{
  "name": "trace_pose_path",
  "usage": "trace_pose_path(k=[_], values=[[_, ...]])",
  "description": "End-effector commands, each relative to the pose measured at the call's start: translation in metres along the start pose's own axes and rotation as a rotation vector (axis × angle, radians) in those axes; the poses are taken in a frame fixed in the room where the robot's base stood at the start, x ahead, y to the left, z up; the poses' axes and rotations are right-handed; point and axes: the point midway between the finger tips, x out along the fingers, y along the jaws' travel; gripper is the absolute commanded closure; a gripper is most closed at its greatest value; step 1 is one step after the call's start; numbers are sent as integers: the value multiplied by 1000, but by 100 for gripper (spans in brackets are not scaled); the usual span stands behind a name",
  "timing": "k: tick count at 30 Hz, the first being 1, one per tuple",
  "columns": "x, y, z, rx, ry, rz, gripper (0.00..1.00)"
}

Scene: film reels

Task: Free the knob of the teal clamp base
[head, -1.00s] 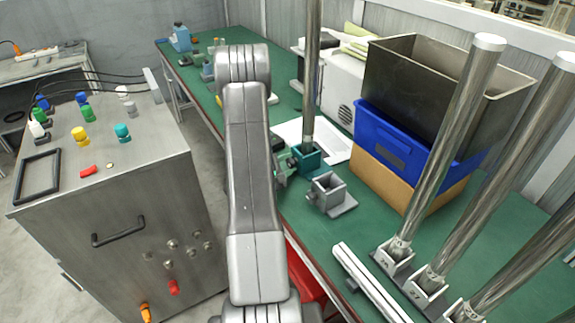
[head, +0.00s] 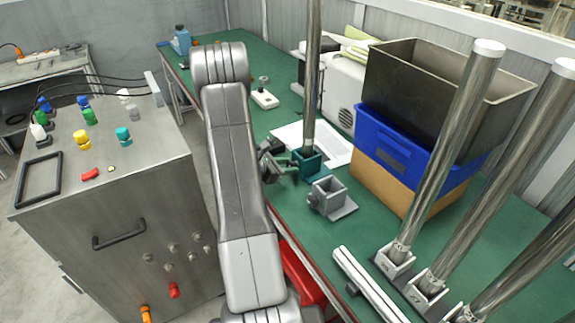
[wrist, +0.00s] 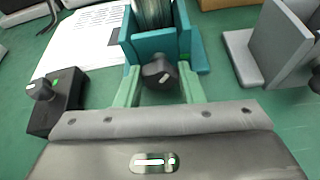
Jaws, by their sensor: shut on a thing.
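The teal clamp base (head: 309,160) stands on the green bench and holds an upright steel pole (head: 312,80). It also shows at the top of the wrist view (wrist: 155,45), with the foot of the pole in its socket. Its dark knob (wrist: 159,72) has a white mark and faces my gripper (wrist: 160,86). The two pale green fingers are shut on the knob, one at each side. In the head view, my gripper (head: 284,168) is just left of the teal base, partly hidden by my arm.
A grey clamp base (head: 328,197) stands close to the right of the teal one. A black box with a knob (wrist: 55,102) is left of my gripper. White paper (head: 330,146) lies behind. Several poles (head: 445,150) stand at right, near a blue crate (head: 400,150).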

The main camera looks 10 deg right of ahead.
Motion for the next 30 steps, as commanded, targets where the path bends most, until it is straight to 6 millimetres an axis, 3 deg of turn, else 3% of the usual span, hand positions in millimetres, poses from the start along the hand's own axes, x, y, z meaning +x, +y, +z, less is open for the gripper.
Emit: trace_pose_path(k=[30], values=[[1,8,-4,-886,-1,-367,88]])
